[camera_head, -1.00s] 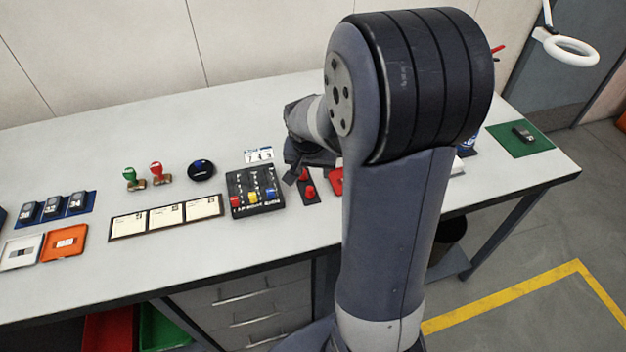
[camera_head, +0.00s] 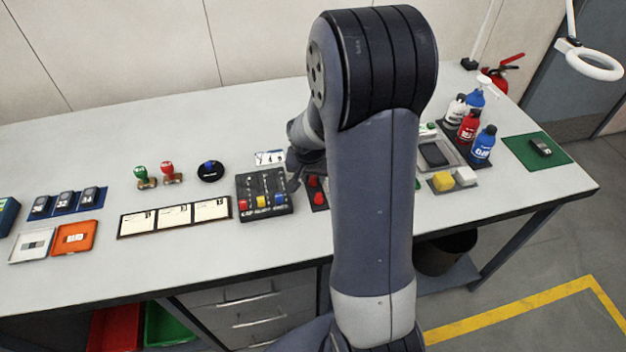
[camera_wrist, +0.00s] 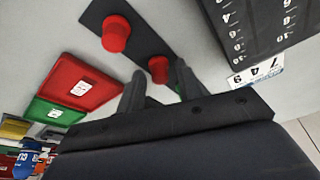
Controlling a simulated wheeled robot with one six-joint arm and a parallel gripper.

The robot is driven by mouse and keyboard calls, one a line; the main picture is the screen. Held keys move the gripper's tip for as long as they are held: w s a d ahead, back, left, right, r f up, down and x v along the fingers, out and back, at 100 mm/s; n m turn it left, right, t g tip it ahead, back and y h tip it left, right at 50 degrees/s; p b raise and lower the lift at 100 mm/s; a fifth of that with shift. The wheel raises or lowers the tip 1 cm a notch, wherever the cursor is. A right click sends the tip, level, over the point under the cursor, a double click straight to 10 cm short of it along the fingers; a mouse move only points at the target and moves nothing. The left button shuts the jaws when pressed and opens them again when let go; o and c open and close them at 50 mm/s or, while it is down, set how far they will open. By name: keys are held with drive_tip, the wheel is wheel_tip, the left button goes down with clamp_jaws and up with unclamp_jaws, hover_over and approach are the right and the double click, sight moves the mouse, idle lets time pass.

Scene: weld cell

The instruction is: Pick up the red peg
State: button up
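Two red cylindrical pegs stand on a dark strip (camera_wrist: 138,42) in the wrist view: a nearer-left red peg (camera_wrist: 116,34) and another red peg (camera_wrist: 158,69). My gripper (camera_wrist: 160,73) is open, with its two fingers apart and the second peg showing between the fingertips; I cannot tell if they touch it. In the head view the same strip has red pegs (camera_head: 314,182) just left of my arm, which hides most of my gripper. Left of them a black numbered board (camera_head: 262,181) carries a red piece (camera_head: 243,204), a yellow one and a blue one.
A red tray (camera_wrist: 78,90) and a green tray (camera_wrist: 52,113) lie left of the strip in the wrist view. Bottles (camera_head: 482,147), a yellow block (camera_head: 442,181) and a green mat (camera_head: 537,149) are at right.

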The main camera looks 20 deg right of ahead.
clamp_jaws()
drive_tip(key=shift+r, duration=0.1)
